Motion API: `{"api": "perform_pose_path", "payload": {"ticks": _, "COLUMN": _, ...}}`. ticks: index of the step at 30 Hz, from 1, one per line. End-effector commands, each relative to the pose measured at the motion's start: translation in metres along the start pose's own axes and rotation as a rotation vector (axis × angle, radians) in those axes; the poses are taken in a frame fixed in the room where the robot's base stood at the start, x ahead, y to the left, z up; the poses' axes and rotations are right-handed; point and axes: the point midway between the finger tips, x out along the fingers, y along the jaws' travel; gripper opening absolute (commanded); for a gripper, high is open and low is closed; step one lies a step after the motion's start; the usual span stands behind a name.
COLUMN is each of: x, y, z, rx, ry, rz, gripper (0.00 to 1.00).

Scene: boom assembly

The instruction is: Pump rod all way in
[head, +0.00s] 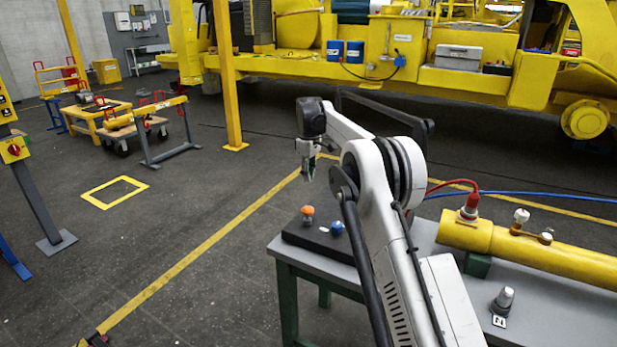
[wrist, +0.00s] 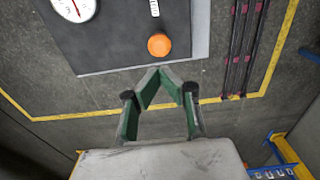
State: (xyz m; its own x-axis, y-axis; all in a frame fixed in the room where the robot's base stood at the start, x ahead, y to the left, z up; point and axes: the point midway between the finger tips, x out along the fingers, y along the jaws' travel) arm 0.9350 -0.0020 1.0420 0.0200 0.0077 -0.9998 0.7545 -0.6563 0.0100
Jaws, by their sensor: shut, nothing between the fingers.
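My gripper (head: 308,172) hangs in the air just beyond the left end of the grey workbench (head: 560,310). Its green fingers (wrist: 160,76) are together at the tips in the wrist view, with nothing between them. An orange knob (head: 307,211) stands on a dark panel (head: 318,240) at that end of the bench. In the wrist view the orange knob (wrist: 159,45) is just beyond the fingertips and apart from them. A yellow cylinder (head: 560,257) lies along the bench; its right end is out of frame. I cannot make out a pump rod for certain.
A blue knob (head: 337,228) sits beside the orange one. The wrist view shows a round gauge (wrist: 73,6) on the panel. Red and blue hoses cross above the cylinder. A grey-capped control (head: 504,300) stands on the bench front. Open floor lies left of the bench.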

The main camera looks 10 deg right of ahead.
Motion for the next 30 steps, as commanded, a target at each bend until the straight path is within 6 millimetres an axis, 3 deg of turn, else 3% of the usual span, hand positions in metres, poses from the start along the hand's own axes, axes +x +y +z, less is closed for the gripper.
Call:
{"api": "perform_pose_path", "payload": {"ticks": 7, "x": -0.004, "y": 0.000, "z": -0.001, "rx": 0.000, "ry": -0.003, "rz": 0.002, "gripper": 0.00}}
{"api": "perform_pose_path", "payload": {"ticks": 17, "x": -0.027, "y": -0.002, "z": -0.003, "rx": 0.002, "ry": -0.016, "rz": 0.010, "gripper": 0.00}}
{"api": "perform_pose_path", "payload": {"ticks": 25, "x": -0.025, "y": -0.002, "z": -0.003, "rx": 0.002, "ry": -0.016, "rz": 0.010, "gripper": 0.00}}
{"api": "perform_pose_path", "payload": {"ticks": 30, "x": -0.007, "y": -0.002, "z": -0.003, "rx": 0.002, "ry": -0.016, "rz": 0.010, "gripper": 0.00}}
